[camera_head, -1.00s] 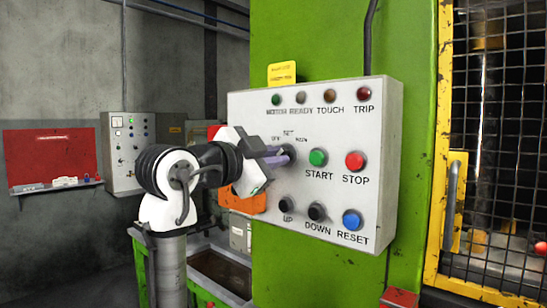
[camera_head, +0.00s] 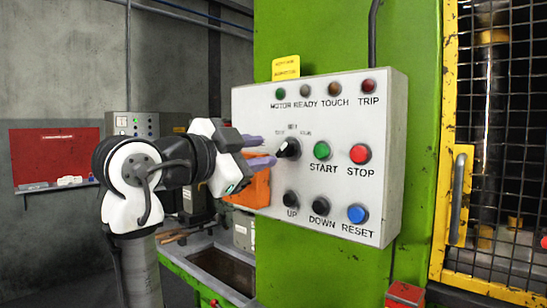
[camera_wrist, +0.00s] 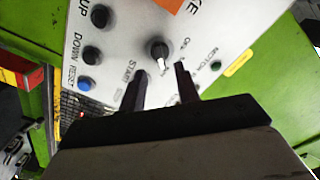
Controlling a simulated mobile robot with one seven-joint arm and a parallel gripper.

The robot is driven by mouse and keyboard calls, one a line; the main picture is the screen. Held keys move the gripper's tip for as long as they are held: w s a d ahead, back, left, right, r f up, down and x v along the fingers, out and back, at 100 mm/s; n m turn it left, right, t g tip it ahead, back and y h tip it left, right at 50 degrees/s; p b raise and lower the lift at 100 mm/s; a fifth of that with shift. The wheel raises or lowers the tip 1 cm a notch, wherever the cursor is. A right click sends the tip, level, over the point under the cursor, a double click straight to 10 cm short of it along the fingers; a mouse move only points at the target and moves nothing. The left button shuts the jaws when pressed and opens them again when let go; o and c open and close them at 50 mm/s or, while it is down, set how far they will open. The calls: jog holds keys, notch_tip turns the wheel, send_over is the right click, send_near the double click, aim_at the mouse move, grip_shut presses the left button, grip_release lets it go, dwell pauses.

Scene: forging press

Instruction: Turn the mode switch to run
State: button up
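The mode switch (camera_head: 288,148) is a round black knob with a white pointer on the pale control panel (camera_head: 240,115). Its labels sit in an arc above it. In the head view the pointer tilts to the upper right, toward the RUN label. In the wrist view the knob (camera_wrist: 158,49) shows fully, its white pointer aimed down the picture. My gripper (camera_head: 268,151) is in front of the panel, left of the knob in the head view.
Green START (camera_head: 322,150) and red STOP (camera_head: 361,154) buttons sit right of the switch. UP (camera_head: 291,199), DOWN (camera_head: 320,206) and blue RESET (camera_head: 357,214) are below. A yellow-framed mesh guard (camera_head: 497,130) stands at right.

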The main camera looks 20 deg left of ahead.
jog(key=b+v, duration=0.1)
jog(key=v, duration=0.7)
jog(key=shift+s, duration=0.15)
jog(key=shift+a, duration=0.1)
